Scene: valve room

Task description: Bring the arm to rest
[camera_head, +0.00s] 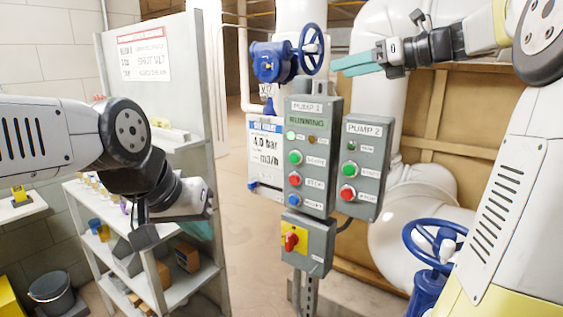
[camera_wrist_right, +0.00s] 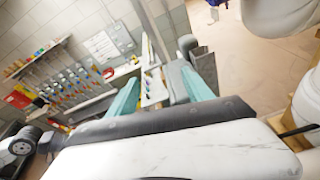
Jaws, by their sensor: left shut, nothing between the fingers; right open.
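My right gripper (camera_head: 354,62) reaches in from the upper right in the head view, its teal fingers pointing left near the blue handwheel (camera_head: 311,48); I cannot tell from this view whether they touch it. In the right wrist view the two teal fingers of the right gripper (camera_wrist_right: 160,92) stand apart with nothing held between them. My left gripper (camera_head: 198,228) hangs low at the left in the head view, in front of the shelf unit. Its teal fingertips are partly hidden behind its own wrist parts. It is shut and empty.
A grey pump control box (camera_head: 308,160) and a second box, Pump 2 (camera_head: 361,165), stand on a post in the middle. A shelf unit (camera_head: 180,290) is at the left, a black bucket (camera_head: 50,288) on the floor. Another blue handwheel (camera_head: 432,243) is at lower right. Large white pipes stand behind.

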